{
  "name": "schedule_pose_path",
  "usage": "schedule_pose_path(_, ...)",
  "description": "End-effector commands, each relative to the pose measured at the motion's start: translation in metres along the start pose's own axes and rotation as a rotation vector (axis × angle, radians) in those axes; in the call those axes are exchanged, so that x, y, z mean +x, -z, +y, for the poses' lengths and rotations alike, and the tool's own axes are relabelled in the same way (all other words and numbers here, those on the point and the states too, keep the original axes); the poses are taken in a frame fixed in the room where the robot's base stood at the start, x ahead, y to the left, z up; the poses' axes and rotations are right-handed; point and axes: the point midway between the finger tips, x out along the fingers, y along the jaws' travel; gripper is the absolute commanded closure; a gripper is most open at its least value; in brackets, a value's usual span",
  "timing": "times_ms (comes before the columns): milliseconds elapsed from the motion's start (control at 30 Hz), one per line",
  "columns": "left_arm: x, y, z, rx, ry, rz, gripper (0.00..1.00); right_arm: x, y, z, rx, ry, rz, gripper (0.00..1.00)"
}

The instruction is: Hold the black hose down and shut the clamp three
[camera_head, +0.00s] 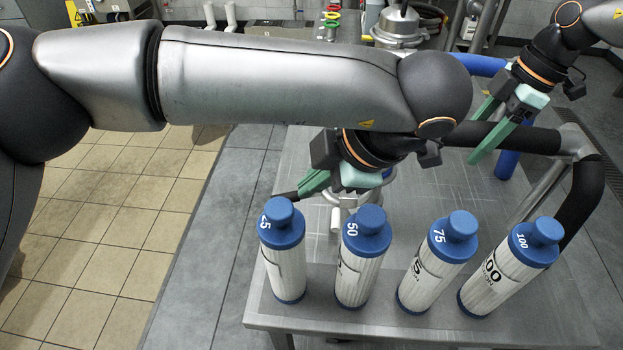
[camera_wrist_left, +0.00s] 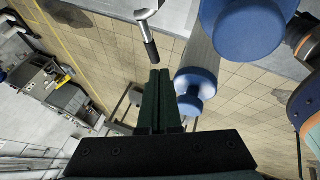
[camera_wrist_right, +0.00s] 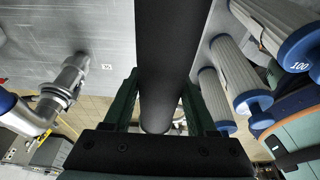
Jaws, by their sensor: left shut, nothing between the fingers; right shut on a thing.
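The black hose (camera_head: 513,136) runs across the right of the steel table to a metal pipe elbow. My right gripper (camera_head: 480,137) is shut on it; in the right wrist view the hose (camera_wrist_right: 163,60) passes between the green fingers. My left gripper (camera_head: 302,188) is shut and empty behind the cartridges, its fingers pointing left. A metal lever with a black grip (camera_wrist_left: 151,48) shows just beyond its fingertips in the left wrist view; I cannot tell whether they touch. The clamp around it is mostly hidden by my left gripper, and no number three is readable.
Cartridges with blue caps, marked 25 (camera_head: 282,250), 50 (camera_head: 362,258), 75 (camera_head: 437,262) and 100 (camera_head: 507,268), stand along the front of the table (camera_head: 400,330), close to my left gripper. A metal pipe fitting (camera_wrist_right: 65,82) shows beside the hose. A blue hose (camera_head: 482,65) lies behind.

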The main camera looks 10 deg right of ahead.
Motion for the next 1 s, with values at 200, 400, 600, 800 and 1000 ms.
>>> schedule_pose_path(200,0.042,0.0,-0.001,0.001,0.005,-0.001,1.0,0.001,-0.003,-0.001,0.003,0.004,-0.006,0.92)
schedule_pose_path(400,0.064,0.0,-0.001,0.001,0.004,-0.001,1.0,0.001,-0.003,-0.001,0.003,0.004,-0.006,0.92)
schedule_pose_path(600,0.07,0.0,-0.001,0.001,0.003,-0.002,1.0,0.001,-0.003,-0.001,0.003,0.004,-0.006,0.92)
schedule_pose_path(800,0.07,0.0,-0.001,0.001,0.003,-0.002,1.0,0.001,-0.003,-0.001,0.003,0.004,-0.006,0.92)
schedule_pose_path(1000,0.07,0.0,0.002,0.0,0.004,-0.002,1.0,0.001,-0.003,-0.001,0.003,0.004,-0.005,0.92)
